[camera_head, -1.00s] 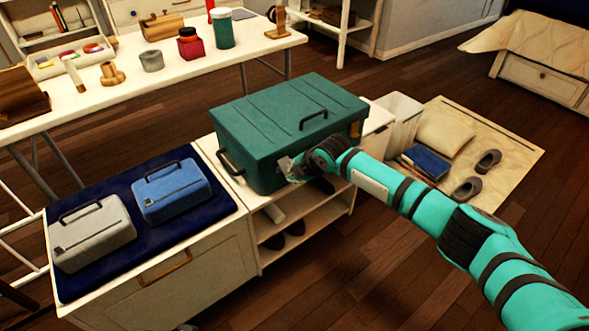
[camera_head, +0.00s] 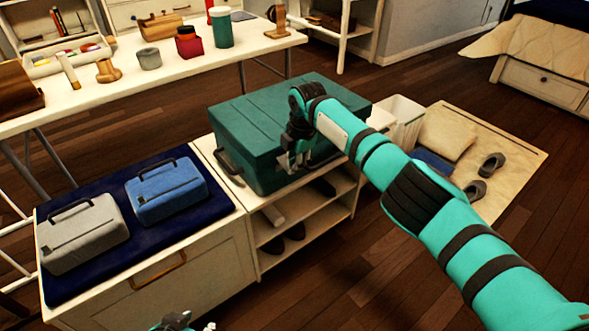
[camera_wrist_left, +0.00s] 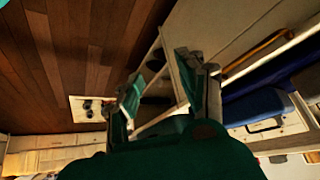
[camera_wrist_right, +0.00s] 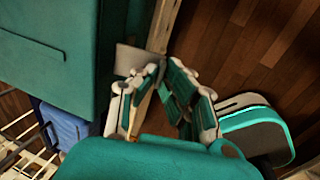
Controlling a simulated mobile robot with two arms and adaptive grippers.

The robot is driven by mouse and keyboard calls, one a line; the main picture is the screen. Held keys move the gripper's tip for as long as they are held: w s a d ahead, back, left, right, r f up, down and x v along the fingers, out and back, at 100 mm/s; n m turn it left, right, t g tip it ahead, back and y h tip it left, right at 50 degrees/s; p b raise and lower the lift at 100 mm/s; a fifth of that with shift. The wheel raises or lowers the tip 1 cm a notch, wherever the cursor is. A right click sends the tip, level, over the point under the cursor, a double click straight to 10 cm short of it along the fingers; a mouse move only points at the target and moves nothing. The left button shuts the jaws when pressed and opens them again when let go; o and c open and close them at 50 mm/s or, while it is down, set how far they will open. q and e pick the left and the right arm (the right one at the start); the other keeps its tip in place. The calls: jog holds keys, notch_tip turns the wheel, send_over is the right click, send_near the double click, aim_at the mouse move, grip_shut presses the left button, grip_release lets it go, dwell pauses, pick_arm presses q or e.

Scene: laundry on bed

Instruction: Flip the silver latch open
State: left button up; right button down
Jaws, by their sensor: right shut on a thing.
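The teal box (camera_head: 265,125) stands closed on the white cabinet. A flat silver-grey piece, seemingly the silver latch (camera_wrist_right: 130,58), sticks out from the box's side in the right wrist view. My right gripper (camera_wrist_right: 160,70) has its fingertips closed in at the end of this piece. In the head view my right gripper (camera_head: 290,162) points down at the box's front face and hides the latch. My left gripper (camera_head: 176,321) is just inside the bottom edge of the head view. In the left wrist view its fingers (camera_wrist_left: 160,75) are apart with nothing between them.
A grey case (camera_head: 85,235) and a blue case (camera_head: 167,190) lie on a dark blue cloth left of the box. A shelf with shoes (camera_head: 295,232) is below the box. A white table (camera_head: 90,95) with several jars and wooden pieces stands behind.

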jog(key=shift+r+g+b, duration=0.1)
jog(key=shift+g+b, duration=0.2)
jog(key=shift+b, duration=0.25)
jog(key=shift+w+r+h, duration=0.1)
jog(key=shift+h, duration=0.2)
pick_arm(q)
jog(key=w+d+r+t+h, duration=0.1)
jog(key=w+d+r+t, duration=0.1)
jog(key=w+r+t, duration=0.3)
jog(key=shift+w+d, duration=0.3)
jog(key=shift+w, duration=0.75)
pick_arm(e)
jog(key=c, duration=1.5)
grip_release()
jog(key=shift+r, duration=0.15)
jog(key=r, duration=0.4)
jog(key=s+r, duration=0.1)
jog(key=r, duration=0.2)
jog(key=d+r, duration=0.1)
jog(key=r, duration=0.3)
jog(key=shift+s+r, duration=0.3)
